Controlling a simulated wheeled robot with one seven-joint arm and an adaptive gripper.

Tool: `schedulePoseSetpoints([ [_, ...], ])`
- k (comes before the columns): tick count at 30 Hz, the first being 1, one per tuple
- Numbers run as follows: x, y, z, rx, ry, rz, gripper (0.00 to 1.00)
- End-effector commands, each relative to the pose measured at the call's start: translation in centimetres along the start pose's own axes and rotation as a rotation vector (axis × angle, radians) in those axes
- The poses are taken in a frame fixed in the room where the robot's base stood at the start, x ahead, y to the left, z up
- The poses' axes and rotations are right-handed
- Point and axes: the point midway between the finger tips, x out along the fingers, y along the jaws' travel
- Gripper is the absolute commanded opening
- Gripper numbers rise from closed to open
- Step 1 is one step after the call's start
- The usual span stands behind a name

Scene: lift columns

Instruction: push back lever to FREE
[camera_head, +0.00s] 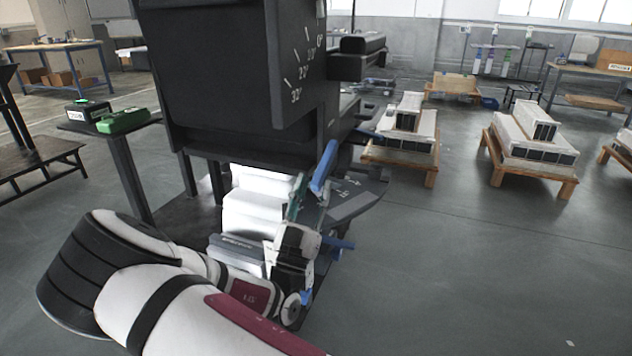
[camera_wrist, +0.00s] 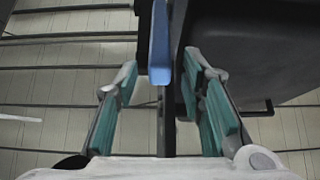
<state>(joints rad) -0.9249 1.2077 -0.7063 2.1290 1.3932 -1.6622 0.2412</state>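A blue lever (camera_head: 323,167) stands at the right side of a black machine with a tilt scale. In the wrist view the blue lever (camera_wrist: 160,48) hangs down from the top between the fingers of my gripper (camera_wrist: 162,75). The fingers, with teal pads, are spread and nothing is clamped. In the head view my gripper (camera_head: 298,197) is just left of the lever, pointing up. Whether a finger touches the lever I cannot tell. A second blue handle (camera_head: 340,243) shows lower down. No FREE label can be read.
The black machine housing (camera_head: 235,70) stands above my arm. A dark plate with markings (camera_head: 352,203) lies right of the lever. Wooden pallets with white blocks (camera_head: 530,140) stand to the right. A stand with a green case (camera_head: 123,120) is at the left. Floor at right front is clear.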

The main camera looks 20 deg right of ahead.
Motion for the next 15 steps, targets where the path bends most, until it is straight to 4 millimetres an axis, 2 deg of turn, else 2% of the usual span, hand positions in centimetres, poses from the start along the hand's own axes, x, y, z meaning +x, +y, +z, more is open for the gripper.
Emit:
schedulePoseSetpoints([
  [3,-2.6,-0.1,0.1,-0.001,-0.002,-0.004,0.37],
  [9,-6.5,-0.1,0.1,0.000,-0.001,-0.003,0.37],
  [15,-8.9,0.0,0.1,-0.001,-0.001,-0.001,0.37],
])
